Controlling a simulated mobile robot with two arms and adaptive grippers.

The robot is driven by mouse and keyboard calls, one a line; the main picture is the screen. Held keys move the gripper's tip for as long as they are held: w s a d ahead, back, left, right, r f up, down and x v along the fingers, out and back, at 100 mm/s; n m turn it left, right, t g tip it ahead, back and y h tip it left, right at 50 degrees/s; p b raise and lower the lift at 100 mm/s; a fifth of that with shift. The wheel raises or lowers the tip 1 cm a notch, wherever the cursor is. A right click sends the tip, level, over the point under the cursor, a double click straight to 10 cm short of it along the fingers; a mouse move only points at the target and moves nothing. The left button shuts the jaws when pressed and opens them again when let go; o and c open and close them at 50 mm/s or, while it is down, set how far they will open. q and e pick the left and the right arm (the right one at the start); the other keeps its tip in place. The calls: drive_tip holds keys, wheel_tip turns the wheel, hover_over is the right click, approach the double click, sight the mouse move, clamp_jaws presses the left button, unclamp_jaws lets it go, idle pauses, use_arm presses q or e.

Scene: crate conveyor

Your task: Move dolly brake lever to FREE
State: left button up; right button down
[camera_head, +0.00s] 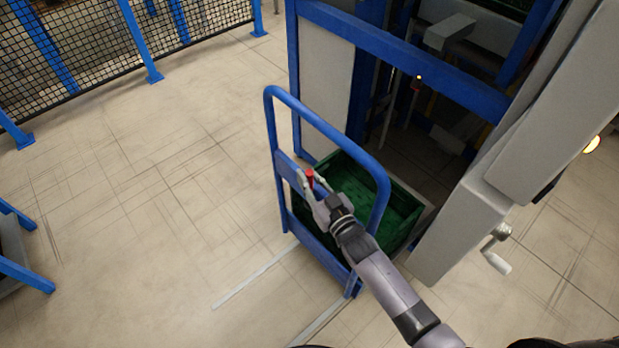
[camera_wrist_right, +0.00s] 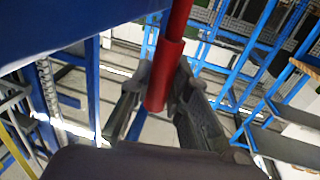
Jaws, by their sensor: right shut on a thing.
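The red brake lever (camera_head: 310,178) is on the blue dolly (camera_head: 330,128), at the crossbar of its push handle. In the right wrist view the red lever (camera_wrist_right: 168,65) hangs down between the fingers. My right gripper (camera_head: 313,190) is at the lever, and in the right wrist view its fingers (camera_wrist_right: 160,92) are shut around the lever's lower end. The lever's pivot and any FREE marking cannot be made out. My left gripper is not in view.
A green crate (camera_head: 405,205) sits on the dolly, behind the handle. A blue-framed machine (camera_head: 400,50) stands behind it, with a grey housing and crank handle (camera_head: 497,262) at right. Open floor (camera_head: 150,200) lies left, before a mesh fence (camera_head: 100,50).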

idle(0.4)
drive_tip(key=shift+w+a+r+g+p, duration=0.2)
drive_tip(key=shift+w+r+g+p, duration=0.1)
drive_tip(key=shift+p, duration=0.5)
drive_tip(key=shift+w+a+f+n+g+h+p, duration=0.15)
drive_tip(key=shift+w+a+f+g+h+p, duration=0.4)
drive_tip(key=shift+w+g+p, duration=0.5)
drive_tip(key=shift+w+a+f+n+g+h+p, duration=0.3)
drive_tip(key=shift+w+a+g+h+p, duration=0.45)
drive_tip(key=shift+p, duration=0.65)
drive_tip(key=shift+w+a+f+n+g+h+p, duration=0.1)
drive_tip(key=shift+w+a+f+g+h+p, duration=0.45)
drive_tip(key=shift+g+p, duration=0.55)
drive_tip(key=shift+w, duration=0.1)
drive_tip(key=c, duration=1.5)
unclamp_jaws()
